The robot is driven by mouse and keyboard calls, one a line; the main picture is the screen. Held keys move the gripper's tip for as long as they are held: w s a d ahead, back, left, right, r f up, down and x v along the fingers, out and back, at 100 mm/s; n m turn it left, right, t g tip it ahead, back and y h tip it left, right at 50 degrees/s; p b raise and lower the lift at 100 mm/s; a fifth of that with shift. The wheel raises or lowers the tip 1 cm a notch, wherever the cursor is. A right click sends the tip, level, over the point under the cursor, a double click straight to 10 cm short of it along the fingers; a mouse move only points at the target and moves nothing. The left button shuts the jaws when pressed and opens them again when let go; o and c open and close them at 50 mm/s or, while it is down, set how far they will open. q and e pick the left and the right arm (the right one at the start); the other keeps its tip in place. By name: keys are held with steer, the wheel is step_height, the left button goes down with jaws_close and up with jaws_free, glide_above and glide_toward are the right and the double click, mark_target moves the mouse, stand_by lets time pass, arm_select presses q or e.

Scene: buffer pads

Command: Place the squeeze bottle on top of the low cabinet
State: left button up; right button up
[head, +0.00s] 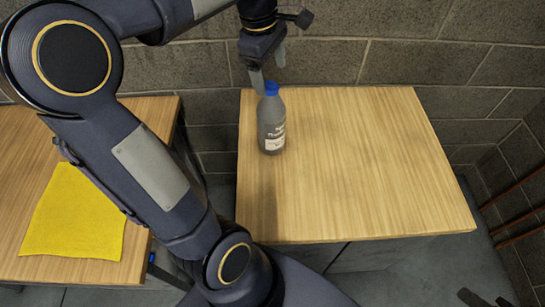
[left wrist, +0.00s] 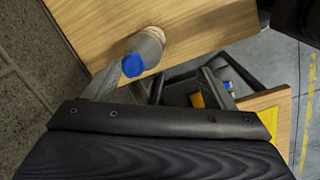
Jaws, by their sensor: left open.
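The squeeze bottle (head: 271,122) is grey with a blue cap and a white label. It stands upright on the wooden top of the low cabinet (head: 350,160), near its left edge. My left gripper (head: 268,78) is open just above and behind the cap, fingers pointing down. In the left wrist view the bottle (left wrist: 147,48) stands beyond the fingers, on the wooden top (left wrist: 195,25), with its cap towards the camera. The gripper appears apart from the bottle. My right gripper is not in view.
A second wooden surface (head: 25,190) with a yellow cloth (head: 78,215) lies at the left, across a gap. A block wall (head: 400,50) stands behind. The middle and right of the cabinet top are clear.

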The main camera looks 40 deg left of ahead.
arm_select(q)
steer(key=s+d+f+m+t+h, duration=0.1)
steer(key=s+d+f+m+t, duration=0.1)
steer(key=s+d+f+m, duration=0.2)
steer(key=s+d+f+m+t+h, duration=0.1)
steer(key=s+d+f+m+t, duration=0.1)
steer(key=s+d+m, duration=0.7)
steer(key=shift+s+f+m+h, duration=0.4)
steer(key=shift+s+f+m, duration=0.85)
steer(key=shift+m, duration=1.55)
steer(key=shift+s+d+r, duration=0.1)
steer(key=shift+s+r, duration=0.2)
steer(key=shift+r, duration=0.1)
